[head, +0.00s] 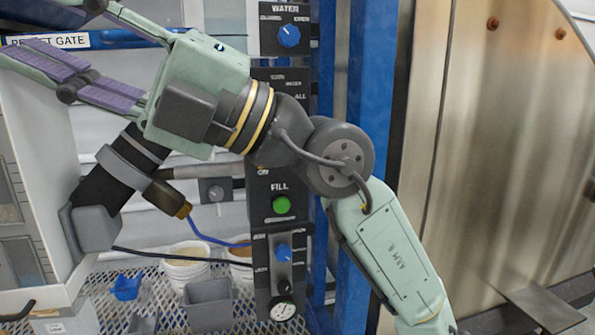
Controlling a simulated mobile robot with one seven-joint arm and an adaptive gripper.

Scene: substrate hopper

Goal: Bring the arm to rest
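My arm (390,250) rises from the bottom right, bends at a dark round joint and reaches to the upper left across the control column. My gripper (45,28) is at the upper left corner. Its two fingers point left and are spread apart, with nothing seen between them. Purple pads show on the lower finger. The finger ends run to or past the picture edge, so the tips are partly hidden. The gripper is in front of the label "REJECT GATE" (62,40), part of which it covers.
The control panel (262,190) with blue knobs, a green button and a gauge stands behind my arm. White buckets (185,268), a grey bin (208,303) and a blue scoop (127,287) are on a mesh shelf below. A metal hopper wall (500,150) fills the right.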

